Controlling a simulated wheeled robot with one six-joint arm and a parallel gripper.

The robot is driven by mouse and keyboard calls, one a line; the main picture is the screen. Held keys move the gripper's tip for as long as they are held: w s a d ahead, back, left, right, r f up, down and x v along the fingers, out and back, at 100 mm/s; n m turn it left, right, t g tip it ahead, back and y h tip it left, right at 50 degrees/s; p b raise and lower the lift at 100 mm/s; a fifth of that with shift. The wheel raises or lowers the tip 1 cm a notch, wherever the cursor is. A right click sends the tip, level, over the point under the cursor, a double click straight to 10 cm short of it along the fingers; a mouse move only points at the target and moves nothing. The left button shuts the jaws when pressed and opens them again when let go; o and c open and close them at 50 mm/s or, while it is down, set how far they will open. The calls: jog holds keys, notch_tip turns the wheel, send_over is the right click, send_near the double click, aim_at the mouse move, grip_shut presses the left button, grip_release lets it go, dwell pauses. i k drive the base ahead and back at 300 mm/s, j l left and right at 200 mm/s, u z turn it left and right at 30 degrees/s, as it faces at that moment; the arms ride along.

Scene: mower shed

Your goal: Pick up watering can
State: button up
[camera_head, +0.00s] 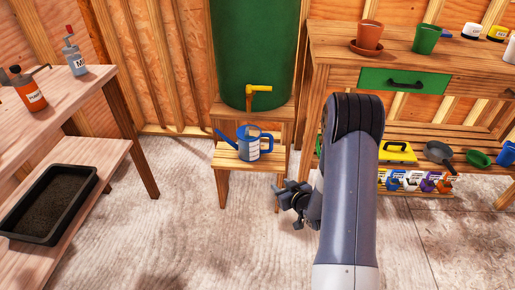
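The watering can (249,143) is blue with a pale, marked body. It stands upright on a small wooden stool (233,162), below the yellow tap of a green barrel. Its spout points left and its handle is on the right. My gripper (284,190) is in front of the stool, to the lower right of the can and apart from it. It is small and dark in this view, and I cannot tell whether its fingers are open. My arm covers part of the floor and the right bench.
The green barrel (255,50) with its yellow tap (257,90) stands behind the stool. A wooden bench (330,45) with a green drawer and pots is at right. A left table (70,85) has a black soil tray (50,200) on its lower shelf. The floor between is clear.

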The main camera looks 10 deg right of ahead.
aim_at(249, 147)
jog(key=i+j+z, duration=0.1)
jog(key=z, duration=0.25)
jog(key=j+z, duration=0.15)
jog(key=z, duration=0.25)
jog(key=i+j+z, duration=0.1)
jog(key=z, duration=0.25)
jog(key=i+j, duration=0.1)
jog(key=j, duration=0.45)
jog(key=i+j, duration=0.1)
jog(key=j, duration=0.45)
jog(key=i+j, duration=0.1)
jog(key=j, duration=0.45)
